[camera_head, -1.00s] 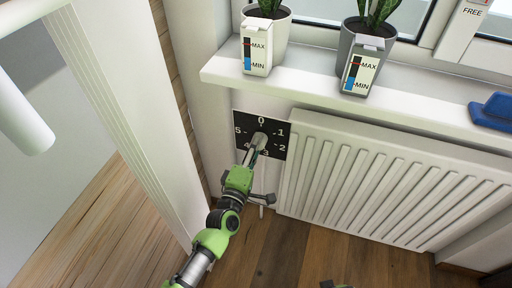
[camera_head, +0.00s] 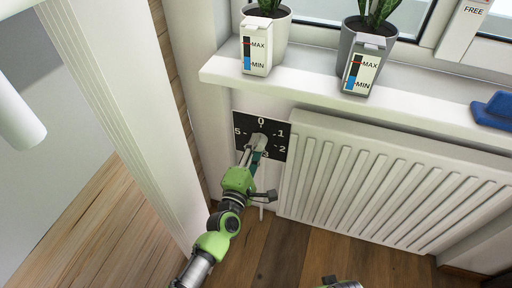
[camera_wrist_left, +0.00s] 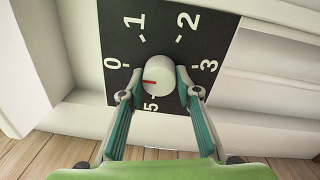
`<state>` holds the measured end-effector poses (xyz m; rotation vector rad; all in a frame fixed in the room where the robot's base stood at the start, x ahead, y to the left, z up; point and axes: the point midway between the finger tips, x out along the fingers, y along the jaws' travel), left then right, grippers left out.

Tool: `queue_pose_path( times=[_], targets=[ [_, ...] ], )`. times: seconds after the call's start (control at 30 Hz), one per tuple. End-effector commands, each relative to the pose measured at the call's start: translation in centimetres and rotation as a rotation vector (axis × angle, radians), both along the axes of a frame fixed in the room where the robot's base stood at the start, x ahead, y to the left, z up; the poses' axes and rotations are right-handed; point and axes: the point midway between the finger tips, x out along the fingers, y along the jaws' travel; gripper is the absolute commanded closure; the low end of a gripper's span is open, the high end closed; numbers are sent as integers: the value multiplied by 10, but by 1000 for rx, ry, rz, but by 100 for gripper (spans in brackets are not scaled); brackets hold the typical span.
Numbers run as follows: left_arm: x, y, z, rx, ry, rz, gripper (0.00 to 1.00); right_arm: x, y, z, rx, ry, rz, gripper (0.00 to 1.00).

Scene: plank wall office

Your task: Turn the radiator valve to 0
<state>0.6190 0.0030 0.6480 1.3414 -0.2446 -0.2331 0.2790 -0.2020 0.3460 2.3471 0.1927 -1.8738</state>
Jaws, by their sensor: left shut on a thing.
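The radiator valve is a white round knob (camera_wrist_left: 160,76) on a black square dial plate (camera_head: 241,120) with white numbers, left of the radiator. In the left wrist view a red mark on the knob points left, roughly along the 0 tick; the exact setting is hard to tell. My left gripper (camera_head: 256,147) reaches the knob from below. In the left wrist view its two teal-padded fingers (camera_wrist_left: 158,88) are shut on the knob, one on each side. The number 4 is hidden there.
The white radiator (camera_head: 385,185) is right of the dial. A white windowsill (camera_head: 310,88) juts out above, with two potted plants (camera_head: 268,28) (camera_head: 367,40), level-marked boxes and a blue object (camera_head: 494,110). A white door frame (camera_head: 115,90) stands at the left.

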Motion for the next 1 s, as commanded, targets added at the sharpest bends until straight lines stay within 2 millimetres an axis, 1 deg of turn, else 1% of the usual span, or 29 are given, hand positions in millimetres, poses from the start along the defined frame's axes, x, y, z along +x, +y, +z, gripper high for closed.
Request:
queue_pose_path(
  times=[0.07, 0.1, 0.13, 0.17, 0.47, 0.57, 0.67, 1.0],
  targets=[
    [0, 0, 0, -4, 0, 0, 91, 0, 0, 0, 0, 0, 0, 60],
    [0, 0, 0, -4, 0, 0, 64, 0, 0, 0, 0, 0, 0, 60],
    [0, 0, 0, -4, 0, 0, 57, 0, 0, 0, 0, 0, 0, 60],
    [0, 0, 0, -4, 0, 0, 53, 0, 0, 0, 0, 0, 0, 60],
    [0, 0, 0, -1, -1, 0, 53, 0, 0, 0, 0, -2, 0, 60],
    [-4, 1, -1, -1, 1, 1, 53, -1, -1, 0, -1, -1, 0, 60],
    [-16, 5, -2, -1, 1, 1, 53, 0, -1, 0, 0, -1, 0, 60],
    [-84, 27, -5, 1, 3, -1, 53, 0, 0, 0, 0, -1, 0, 60]
  ],
)
